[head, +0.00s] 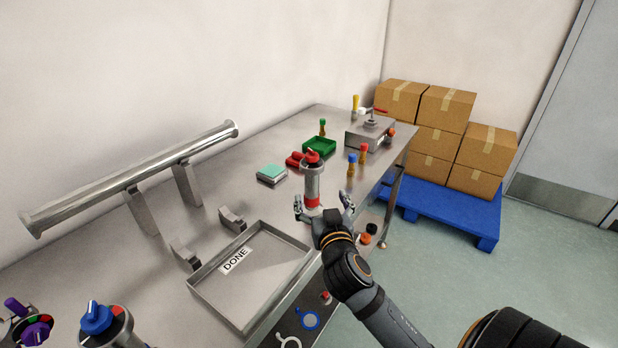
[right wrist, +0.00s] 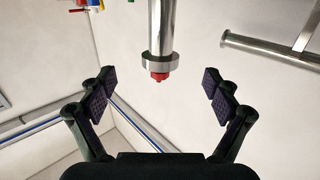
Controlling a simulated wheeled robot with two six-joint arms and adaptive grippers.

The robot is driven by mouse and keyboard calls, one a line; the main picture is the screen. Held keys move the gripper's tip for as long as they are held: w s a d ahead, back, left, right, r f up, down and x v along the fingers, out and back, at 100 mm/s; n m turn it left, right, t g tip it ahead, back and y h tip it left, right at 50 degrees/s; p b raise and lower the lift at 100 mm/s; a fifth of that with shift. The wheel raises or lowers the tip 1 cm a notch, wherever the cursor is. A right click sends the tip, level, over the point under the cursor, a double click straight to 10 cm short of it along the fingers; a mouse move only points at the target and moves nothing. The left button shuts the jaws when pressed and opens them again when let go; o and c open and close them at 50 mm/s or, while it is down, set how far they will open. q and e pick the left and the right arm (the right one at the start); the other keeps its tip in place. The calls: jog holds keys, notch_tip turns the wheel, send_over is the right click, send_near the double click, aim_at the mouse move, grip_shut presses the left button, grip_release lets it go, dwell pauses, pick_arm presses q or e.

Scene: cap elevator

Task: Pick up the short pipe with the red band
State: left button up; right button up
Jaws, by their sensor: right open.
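The short pipe (head: 313,182) is a steel upright with a red band (head: 312,200) near its lower end and a red top (head: 312,157). It stands on the steel table. My right gripper (head: 323,203) is open and empty, with its fingers spread near the pipe's lower part. In the right wrist view the pipe (right wrist: 161,30) appears inverted, its collar and red tip pointing down, centred between the open fingers (right wrist: 158,95) and apart from both. I cannot tell how far it lies beyond the fingertips. My left gripper is not in view.
A tray (head: 205,291) marked DONE lies in front on the table (head: 150,225). A long pipe (head: 140,180) rests on stands at left. Blue-topped (head: 97,322) and purple-topped (head: 32,330) pipes stand at lower left. A green bin (head: 320,147) and small coloured-handled items are behind.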

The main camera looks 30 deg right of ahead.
aim_at(314, 172)
jog(key=shift+t, duration=0.4)
jog(key=w, duration=0.1)
jog(key=w+d+r, duration=0.1)
jog(key=w+r+p, duration=0.1)
jog(key=w, duration=0.1)
jog(key=shift+d, duration=0.2)
jog(key=shift+w+d+f, duration=0.2)
jog(key=shift+w+d, duration=0.05)
jog(key=shift+w, duration=0.3)
jog(key=shift+w+d+f, duration=0.15)
jog(key=shift+w+d, duration=0.05)
jog(key=shift+w, duration=0.45)
jog(key=shift+w+d+r+p, duration=0.45)
jog(key=shift+w+p, duration=0.25)
jog(key=shift+p, duration=0.15)
jog(key=x, duration=0.2)
jog(key=shift+w+d+f+p, duration=0.15)
jog(key=shift+w+p, duration=0.15)
jog(key=shift+w, duration=0.05)
jog(key=shift+w+d+f, duration=0.15)
jog(key=shift+w+f, duration=0.05)
jog(key=shift+w, duration=0.1)
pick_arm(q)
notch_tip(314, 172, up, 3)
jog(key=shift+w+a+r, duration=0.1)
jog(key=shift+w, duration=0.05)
pick_arm(e)
jog(key=shift+s, duration=0.1)
